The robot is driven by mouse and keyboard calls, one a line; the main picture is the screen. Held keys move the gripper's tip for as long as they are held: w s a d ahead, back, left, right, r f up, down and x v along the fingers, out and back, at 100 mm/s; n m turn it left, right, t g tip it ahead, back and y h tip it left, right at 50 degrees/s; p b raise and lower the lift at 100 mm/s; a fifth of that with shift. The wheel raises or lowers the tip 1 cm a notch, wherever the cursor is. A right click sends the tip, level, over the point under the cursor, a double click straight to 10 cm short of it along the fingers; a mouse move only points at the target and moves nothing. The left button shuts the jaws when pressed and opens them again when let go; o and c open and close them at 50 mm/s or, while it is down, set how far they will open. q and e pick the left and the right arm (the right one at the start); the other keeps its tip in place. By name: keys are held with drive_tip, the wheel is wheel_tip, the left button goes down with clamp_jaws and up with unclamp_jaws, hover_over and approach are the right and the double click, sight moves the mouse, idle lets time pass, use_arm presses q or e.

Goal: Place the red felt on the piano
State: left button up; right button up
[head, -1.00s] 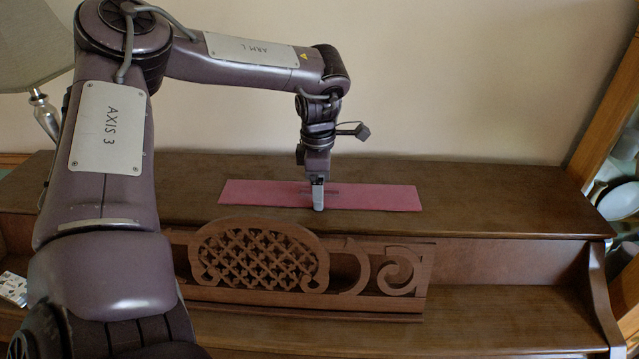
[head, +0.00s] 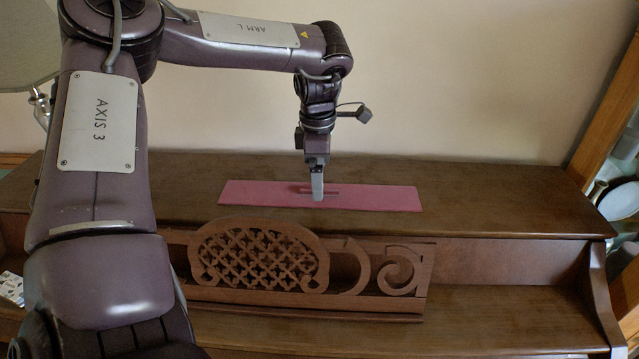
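The red felt (head: 375,199) is a long flat strip with a dark mark or slot near its middle. It lies flat on top of the brown piano (head: 500,200), behind the carved music stand. My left gripper (head: 318,197) points down over the middle of the felt. Its fingers are seen edge-on, so I cannot tell whether they are apart, or whether they touch the felt. My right gripper is not in view.
A carved wooden music stand (head: 262,262) stands in front of the piano top. A lamp (head: 25,50) is at the far left, and shelves with dishes (head: 620,200) at the right. The piano top is clear on both sides of the felt.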

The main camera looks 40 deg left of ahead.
use_arm(q)
wheel_tip(320, 180, up, 8)
drive_tip(key=shift+r, duration=0.25)
drive_tip(key=shift+s, duration=0.1)
idle(0.4)
